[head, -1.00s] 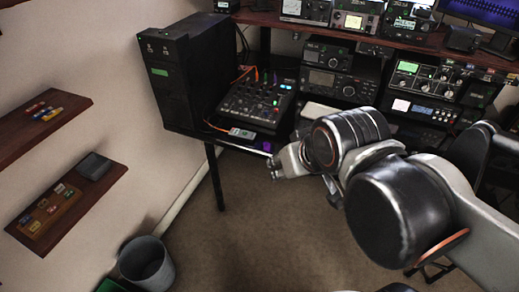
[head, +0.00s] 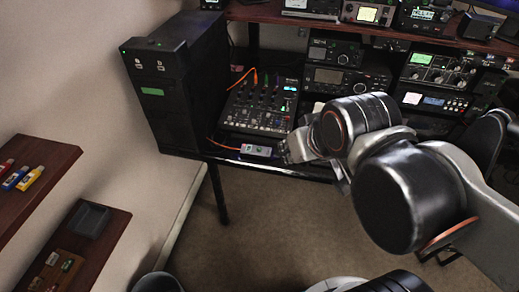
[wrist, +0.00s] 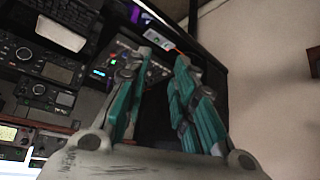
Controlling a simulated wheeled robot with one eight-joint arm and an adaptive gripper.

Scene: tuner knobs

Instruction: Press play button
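No button marked play can be read in either view. A small pale device (head: 257,150) with an orange cable lies at the front edge of the desk, and it also shows in the wrist view (wrist: 158,37). A black mixer (head: 260,106) with knobs and lit buttons sits behind it. My gripper (head: 283,153) is just right of the small device at the desk's front edge; contact cannot be told. In the wrist view my gripper (wrist: 164,58) has two teal-padded fingers apart with nothing between them, pointing towards the small device.
A tall black tower (head: 176,85) stands left of the mixer. Radio units (head: 345,78) are stacked to the right under a wooden shelf (head: 300,17). Wall shelves (head: 95,245) are at the left. The carpet (head: 270,225) before the desk is clear.

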